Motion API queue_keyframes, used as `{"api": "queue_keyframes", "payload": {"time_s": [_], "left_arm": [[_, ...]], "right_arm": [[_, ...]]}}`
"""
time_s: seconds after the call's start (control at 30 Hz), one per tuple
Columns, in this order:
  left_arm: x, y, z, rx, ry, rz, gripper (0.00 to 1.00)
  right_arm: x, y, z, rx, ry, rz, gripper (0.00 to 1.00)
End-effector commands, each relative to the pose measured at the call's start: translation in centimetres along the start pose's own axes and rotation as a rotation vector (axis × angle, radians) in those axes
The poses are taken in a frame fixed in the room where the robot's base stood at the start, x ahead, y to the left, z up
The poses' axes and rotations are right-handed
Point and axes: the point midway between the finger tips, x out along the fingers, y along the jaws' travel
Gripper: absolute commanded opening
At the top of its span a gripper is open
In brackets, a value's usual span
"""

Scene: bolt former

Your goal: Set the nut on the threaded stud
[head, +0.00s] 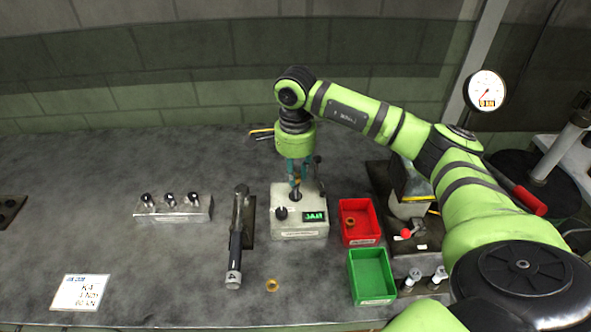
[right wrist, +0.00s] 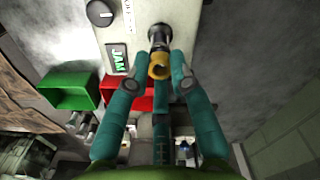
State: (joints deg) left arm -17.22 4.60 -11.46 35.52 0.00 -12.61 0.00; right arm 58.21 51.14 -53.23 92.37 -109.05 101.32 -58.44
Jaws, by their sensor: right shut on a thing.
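My right gripper (head: 297,178) points down over the white box (head: 300,231), which has a dark knob and a green display reading "JAM". In the right wrist view, its teal fingers (right wrist: 160,78) are shut on a brass nut (right wrist: 159,66). The threaded stud (right wrist: 158,37) shows as a dark post standing on the box, right beside the nut in that view. I cannot tell whether the nut touches the stud. In the head view the stud (head: 295,196) is just below the fingertips. My left gripper is not in view.
A red bin (head: 357,238) holding a brass ring and an empty green bin (head: 372,298) stand to the right. Another brass ring (head: 272,285) lies on the table. A wrench-like tool (head: 235,250) and a metal block (head: 173,214) with several black-topped pins are left.

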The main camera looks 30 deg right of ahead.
Motion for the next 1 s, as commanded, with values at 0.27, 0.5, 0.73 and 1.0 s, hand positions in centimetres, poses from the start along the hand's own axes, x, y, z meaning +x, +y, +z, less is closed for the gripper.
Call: {"api": "queue_keyframes", "payload": {"time_s": [0.27, 0.5, 0.73, 1.0], "left_arm": [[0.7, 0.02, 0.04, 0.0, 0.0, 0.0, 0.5], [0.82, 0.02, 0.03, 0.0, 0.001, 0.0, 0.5], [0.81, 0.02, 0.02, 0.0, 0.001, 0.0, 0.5], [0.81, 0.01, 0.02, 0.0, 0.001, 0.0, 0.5]], "right_arm": [[0.84, 0.0, -0.02, 0.0, 0.0, 0.0, 0.0], [1.01, -0.01, -0.02, 0.001, 0.0, 0.0, 0.0], [0.98, 0.0, -0.02, 0.0, 0.0, 0.0, 0.5], [0.98, 0.0, -0.01, 0.0, 0.0, 0.0, 0.5]]}}
